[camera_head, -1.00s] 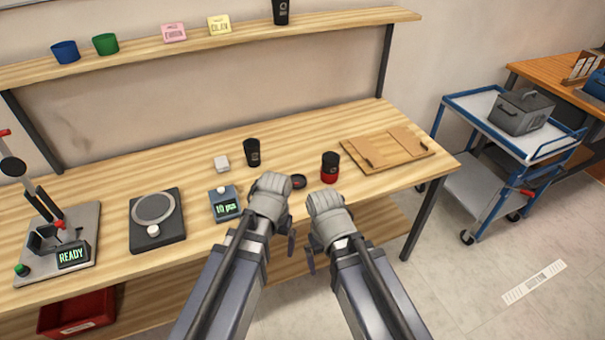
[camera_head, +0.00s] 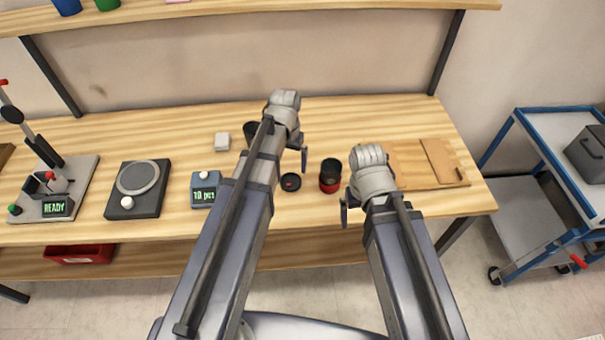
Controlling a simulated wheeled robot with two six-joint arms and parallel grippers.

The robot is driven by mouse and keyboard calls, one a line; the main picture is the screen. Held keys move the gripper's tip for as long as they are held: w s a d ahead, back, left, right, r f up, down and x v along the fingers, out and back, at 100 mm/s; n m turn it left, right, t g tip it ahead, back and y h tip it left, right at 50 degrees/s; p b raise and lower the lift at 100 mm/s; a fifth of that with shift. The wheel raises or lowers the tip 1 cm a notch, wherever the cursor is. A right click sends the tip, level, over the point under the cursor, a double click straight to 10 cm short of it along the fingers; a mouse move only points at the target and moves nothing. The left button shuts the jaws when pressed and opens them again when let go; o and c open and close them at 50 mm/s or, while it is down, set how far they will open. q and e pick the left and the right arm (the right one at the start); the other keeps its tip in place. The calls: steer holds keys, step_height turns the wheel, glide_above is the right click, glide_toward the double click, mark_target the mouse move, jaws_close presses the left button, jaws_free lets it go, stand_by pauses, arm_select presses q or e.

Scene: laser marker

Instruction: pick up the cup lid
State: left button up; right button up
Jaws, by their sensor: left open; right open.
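A small round black lid (camera_head: 291,182) with a red mark lies flat on the wooden workbench, just right of my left forearm. A black cup with a red lower part (camera_head: 330,182) stands upright right of the lid, its dark mouth facing up. Another black cup (camera_head: 249,128) is partly hidden behind my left arm. My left gripper (camera_head: 285,100) is over the bench, beyond the lid. My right gripper (camera_head: 369,160) is right of the red-based cup. Both are open, and neither holds anything that I can see; their fingertips are largely hidden.
A "10 pcs" counter (camera_head: 205,188), a white block (camera_head: 222,141), a round-plate scale (camera_head: 139,188) and a lever press (camera_head: 54,188) stand to the left. A wooden board (camera_head: 414,163) lies right of my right gripper. A blue cart (camera_head: 550,190) stands beyond the bench's right end.

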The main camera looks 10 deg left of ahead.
mark_target(291, 183)
arm_select(q)
steer(key=shift+w+f+b, duration=0.15)
steer(key=shift+f+b, duration=0.2)
steer(key=shift+b, duration=0.05)
step_height(291, 183, down, 7)
steer(key=b, duration=0.7)
steer(key=shift+d+f, duration=0.1)
steer(key=shift+d, duration=0.05)
steer(key=c, duration=1.1)
steer(key=shift+r, duration=0.25)
step_height(291, 183, up, 10)
steer(key=p, duration=1)
